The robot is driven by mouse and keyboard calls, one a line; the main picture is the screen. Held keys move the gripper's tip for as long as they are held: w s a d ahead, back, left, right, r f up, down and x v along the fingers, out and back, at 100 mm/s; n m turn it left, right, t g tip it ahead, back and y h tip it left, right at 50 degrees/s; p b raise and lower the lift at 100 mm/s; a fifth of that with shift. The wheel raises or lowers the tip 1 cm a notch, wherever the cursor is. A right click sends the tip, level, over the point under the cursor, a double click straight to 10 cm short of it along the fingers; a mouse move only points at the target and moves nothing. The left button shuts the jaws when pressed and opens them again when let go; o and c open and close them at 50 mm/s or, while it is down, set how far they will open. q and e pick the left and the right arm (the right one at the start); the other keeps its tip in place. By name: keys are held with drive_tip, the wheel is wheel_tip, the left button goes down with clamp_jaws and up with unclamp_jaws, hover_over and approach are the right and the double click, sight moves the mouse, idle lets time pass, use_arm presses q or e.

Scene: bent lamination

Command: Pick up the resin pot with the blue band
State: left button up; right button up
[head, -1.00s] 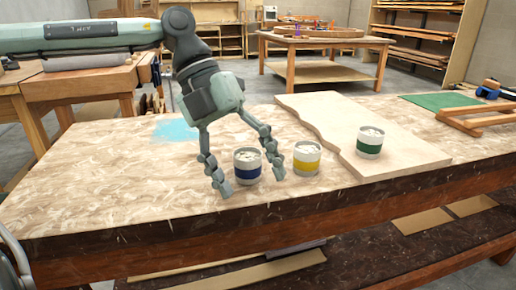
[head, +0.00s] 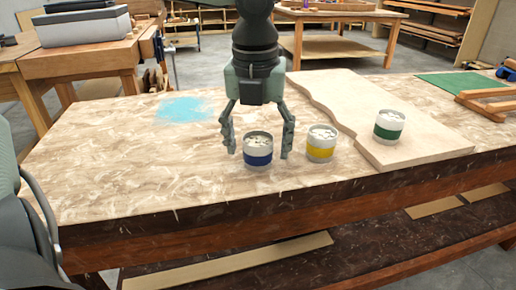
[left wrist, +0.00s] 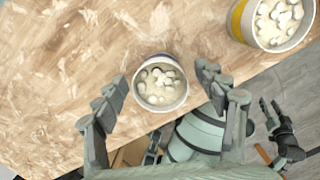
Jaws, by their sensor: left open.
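The resin pot with the blue band (head: 258,158) stands upright on the bench near its front edge, filled with pale lumps. My left gripper (head: 259,150) points down at it, open, with one finger on each side of the pot. In the left wrist view the pot (left wrist: 160,84) sits between the spread fingertips (left wrist: 162,84), with a gap showing on both sides. What seems to be my right gripper (left wrist: 280,125) shows small at the right of that view, away from the pots; its opening is unclear.
A yellow-banded pot (head: 321,152) stands close to the right of my left gripper; it also shows in the left wrist view (left wrist: 272,22). A green-banded pot (head: 389,133) is on the wavy-edged board (head: 350,95). The bench (head: 130,170) is clear to the left.

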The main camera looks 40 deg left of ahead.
use_arm(q)
drive_tip(key=shift+f, duration=0.15)
drive_tip(key=c, duration=1.3)
